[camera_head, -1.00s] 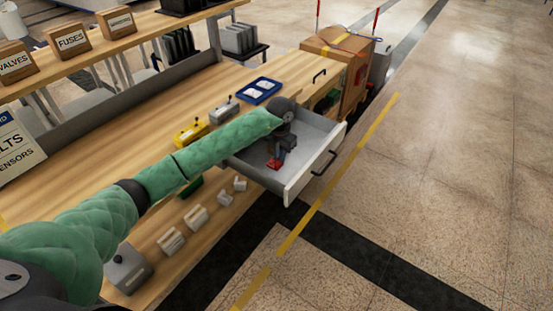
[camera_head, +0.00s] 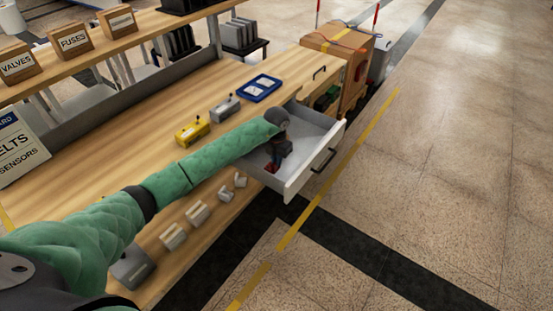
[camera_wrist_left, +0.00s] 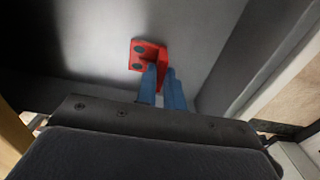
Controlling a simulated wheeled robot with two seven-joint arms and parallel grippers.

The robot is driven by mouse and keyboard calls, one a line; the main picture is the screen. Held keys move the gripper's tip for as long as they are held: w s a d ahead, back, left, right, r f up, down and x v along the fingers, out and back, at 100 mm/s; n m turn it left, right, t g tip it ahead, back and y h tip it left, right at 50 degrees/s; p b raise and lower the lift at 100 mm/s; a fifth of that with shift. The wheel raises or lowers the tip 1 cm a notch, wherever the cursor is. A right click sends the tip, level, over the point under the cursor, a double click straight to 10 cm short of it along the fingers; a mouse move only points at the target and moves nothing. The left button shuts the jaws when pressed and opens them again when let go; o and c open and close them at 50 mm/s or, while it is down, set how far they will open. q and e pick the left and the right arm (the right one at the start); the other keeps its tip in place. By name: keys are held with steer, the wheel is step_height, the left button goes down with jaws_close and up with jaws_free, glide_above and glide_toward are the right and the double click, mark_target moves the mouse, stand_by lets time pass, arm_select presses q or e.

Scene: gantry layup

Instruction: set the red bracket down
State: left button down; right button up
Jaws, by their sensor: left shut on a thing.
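The red bracket (camera_wrist_left: 148,54) is an angled red piece with dark round holes, in the left wrist view. It also shows as a small red patch in the head view (camera_head: 270,168). My left gripper (camera_wrist_left: 163,82) has its blue fingers shut on the bracket. The gripper points down inside the open drawer (camera_head: 304,182), over its grey floor. I cannot tell whether the bracket touches the floor. My right gripper is not in view.
The drawer's front panel with a dark handle (camera_head: 323,161) faces the aisle. On the bench top are a yellow box (camera_head: 192,132), a grey box (camera_head: 224,110) and a blue tray (camera_head: 260,89). A cardboard box (camera_head: 335,52) stands beyond the drawer.

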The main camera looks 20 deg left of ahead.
arm_select(q)
steer(key=shift+f, duration=0.1)
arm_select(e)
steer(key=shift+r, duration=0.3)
arm_select(q)
steer(key=c, duration=1.5)
jaws_free()
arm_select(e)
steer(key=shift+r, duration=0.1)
